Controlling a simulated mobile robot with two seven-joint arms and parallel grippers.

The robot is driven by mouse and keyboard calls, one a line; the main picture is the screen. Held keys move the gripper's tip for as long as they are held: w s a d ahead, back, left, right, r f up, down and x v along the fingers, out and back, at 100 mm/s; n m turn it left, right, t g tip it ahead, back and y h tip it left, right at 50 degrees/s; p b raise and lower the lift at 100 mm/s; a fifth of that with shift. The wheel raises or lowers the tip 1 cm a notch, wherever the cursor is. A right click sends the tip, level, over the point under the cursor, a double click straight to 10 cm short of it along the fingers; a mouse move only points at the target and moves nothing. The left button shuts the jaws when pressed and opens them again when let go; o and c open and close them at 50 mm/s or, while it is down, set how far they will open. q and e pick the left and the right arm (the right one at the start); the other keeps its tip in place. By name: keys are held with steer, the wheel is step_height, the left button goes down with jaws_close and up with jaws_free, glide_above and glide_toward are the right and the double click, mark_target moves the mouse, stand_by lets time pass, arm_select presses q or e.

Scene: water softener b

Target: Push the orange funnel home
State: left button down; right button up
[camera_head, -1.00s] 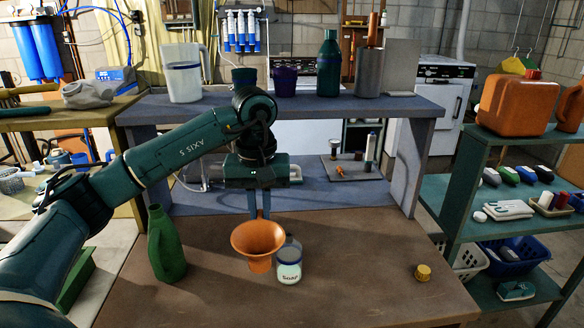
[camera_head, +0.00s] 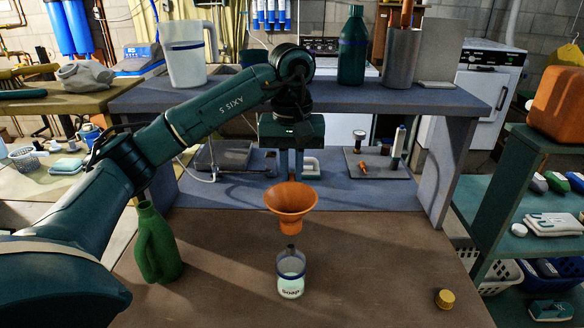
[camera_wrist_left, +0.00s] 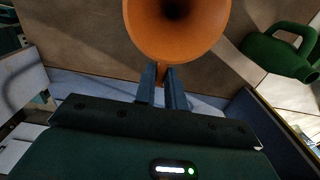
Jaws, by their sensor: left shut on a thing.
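The orange funnel (camera_head: 291,200) is held upright, wide mouth up, by my left gripper (camera_head: 291,172). The gripper's blue fingers are shut on the funnel's back side; the wrist view shows them (camera_wrist_left: 163,88) at the funnel (camera_wrist_left: 178,30). A clear soap bottle (camera_head: 291,272) with a blue band and a "Soap" label stands upright on the brown bench. In the head view the funnel appears just above the bottle's dark narrow neck. I cannot tell whether the funnel's spout touches the neck. My right gripper is not in view.
A green jug (camera_head: 158,245) stands left of the bottle; it also shows in the wrist view (camera_wrist_left: 275,55). A yellow cap (camera_head: 445,298) lies at the right. A raised blue-grey shelf (camera_head: 335,95) stands behind. The bench around the bottle is clear.

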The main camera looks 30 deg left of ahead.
arm_select(q)
steer(key=shift+f+b, duration=0.5)
steer(key=shift+f, duration=0.4)
steer(key=shift+f+b, duration=0.6)
steer(key=shift+f, duration=0.7)
steer(key=shift+r, duration=0.1)
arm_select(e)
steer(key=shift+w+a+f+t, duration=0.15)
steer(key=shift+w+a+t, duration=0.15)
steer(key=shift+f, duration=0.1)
arm_select(q)
steer(key=shift+f+b, duration=1.2)
steer(key=shift+f, duration=0.25)
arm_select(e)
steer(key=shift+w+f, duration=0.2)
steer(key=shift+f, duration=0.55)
